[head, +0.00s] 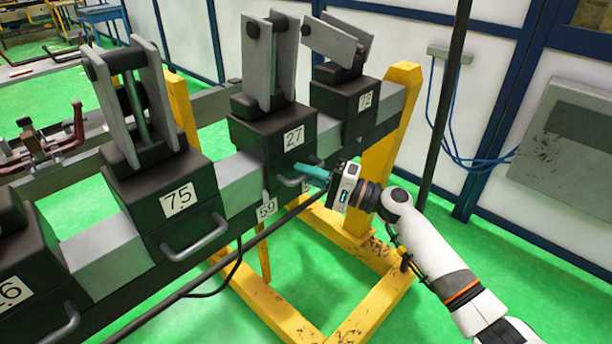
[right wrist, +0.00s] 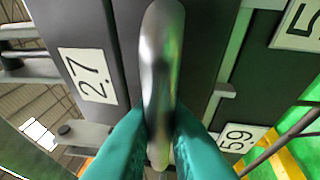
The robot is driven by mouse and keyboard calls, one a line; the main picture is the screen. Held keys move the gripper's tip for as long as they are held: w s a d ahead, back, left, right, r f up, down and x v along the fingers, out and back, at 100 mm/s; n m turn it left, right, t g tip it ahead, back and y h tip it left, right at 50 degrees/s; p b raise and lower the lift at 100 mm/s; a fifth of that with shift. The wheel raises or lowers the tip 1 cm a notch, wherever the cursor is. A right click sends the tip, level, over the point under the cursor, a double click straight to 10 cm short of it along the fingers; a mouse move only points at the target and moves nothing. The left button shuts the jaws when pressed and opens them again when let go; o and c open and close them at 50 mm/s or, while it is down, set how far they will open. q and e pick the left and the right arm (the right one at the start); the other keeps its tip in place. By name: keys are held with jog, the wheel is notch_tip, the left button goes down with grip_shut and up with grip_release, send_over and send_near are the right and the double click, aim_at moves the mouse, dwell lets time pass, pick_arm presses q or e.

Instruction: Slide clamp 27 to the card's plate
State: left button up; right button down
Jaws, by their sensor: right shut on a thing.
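Clamp 27 (head: 265,138) is a black block with two upright grey plates on top, seated on the grey rail (head: 238,180). My right gripper (head: 308,172) has teal fingers shut on the handle at the front of clamp 27. In the right wrist view the fingers (right wrist: 160,142) close around this metal handle (right wrist: 162,65), beside the 27 label (right wrist: 88,76). A plate marked 59 (head: 266,210) hangs under the rail just left of the clamp. Another plate (head: 306,187), its number partly hidden, is to its right. No card is visible. My left gripper is out of view.
Clamp 75 (head: 175,205) stands on the rail to the left, and clamp 72 (head: 350,100) close on the right, near the rail's end. A further clamp (head: 35,275) is at the lower left. A yellow stand (head: 388,150) supports the rail. Bare rail lies between 75 and 27.

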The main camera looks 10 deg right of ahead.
aim_at(320, 160)
jog(key=w+d+b, duration=0.2)
jog(key=d+b, duration=0.1)
jog(key=w+d+b, duration=0.1)
jog(key=d+b, duration=0.1)
jog(key=shift+w+d+f, duration=0.2)
jog(key=shift+w+d, duration=0.05)
jog(key=shift+w, duration=0.05)
jog(key=shift+r, duration=0.15)
jog(key=shift+a, duration=0.1)
jog(key=c, duration=1.5)
grip_release()
jog(key=shift+s, duration=0.1)
jog(key=shift+o, duration=0.2)
